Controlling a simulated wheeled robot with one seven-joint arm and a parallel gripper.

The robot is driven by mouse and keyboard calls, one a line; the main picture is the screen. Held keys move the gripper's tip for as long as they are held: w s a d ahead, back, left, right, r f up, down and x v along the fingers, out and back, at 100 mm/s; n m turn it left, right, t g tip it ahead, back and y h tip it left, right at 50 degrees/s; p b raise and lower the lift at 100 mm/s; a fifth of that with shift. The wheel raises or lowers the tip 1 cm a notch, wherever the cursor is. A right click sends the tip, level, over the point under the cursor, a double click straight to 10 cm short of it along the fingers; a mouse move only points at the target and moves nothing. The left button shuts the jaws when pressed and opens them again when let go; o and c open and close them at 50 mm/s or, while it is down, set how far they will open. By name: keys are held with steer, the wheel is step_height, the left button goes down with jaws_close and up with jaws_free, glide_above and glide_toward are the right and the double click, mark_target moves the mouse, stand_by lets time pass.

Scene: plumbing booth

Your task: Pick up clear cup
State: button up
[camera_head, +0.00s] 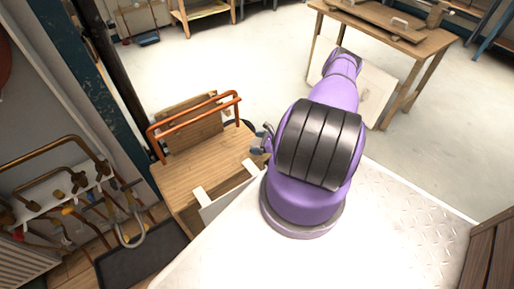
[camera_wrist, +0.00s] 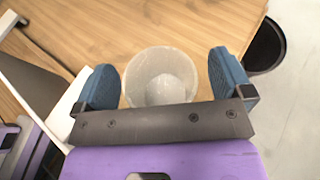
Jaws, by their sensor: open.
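The clear cup (camera_wrist: 160,58) shows in the wrist view as a translucent, pale round cup seen from above, over a wooden surface. My gripper (camera_wrist: 166,76) is open, with one blue finger pad to the left of the cup and one to the right. Gaps show between the cup and both pads, and the gripper's dark bar covers the cup's near edge. In the head view my gripper (camera_head: 262,140) is partly hidden behind my purple arm at the right edge of the wooden table. I cannot make out the cup in the head view.
The wooden table (camera_head: 195,180) carries orange copper pipe rails (camera_head: 195,118) at its back. A black round rim (camera_wrist: 267,45) lies beyond its edge in the wrist view. Pipes and valves (camera_head: 75,185) line the left wall. Another wooden table (camera_head: 400,48) stands at the far right.

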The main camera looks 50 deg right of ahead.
steer(key=c, duration=1)
steer(key=shift+r, duration=0.15)
steer(key=shift+r, duration=0.6)
step_height(320, 180, up, 2)
steer(key=shift+r, duration=0.15)
steer(key=s+a, duration=0.4)
steer(key=s, duration=0.3)
steer(key=s+a+r, duration=0.1)
steer(key=s+a, duration=0.2)
steer(key=s, duration=0.4)
steer(key=shift+a+r, duration=0.15)
steer(key=shift+a, duration=0.2)
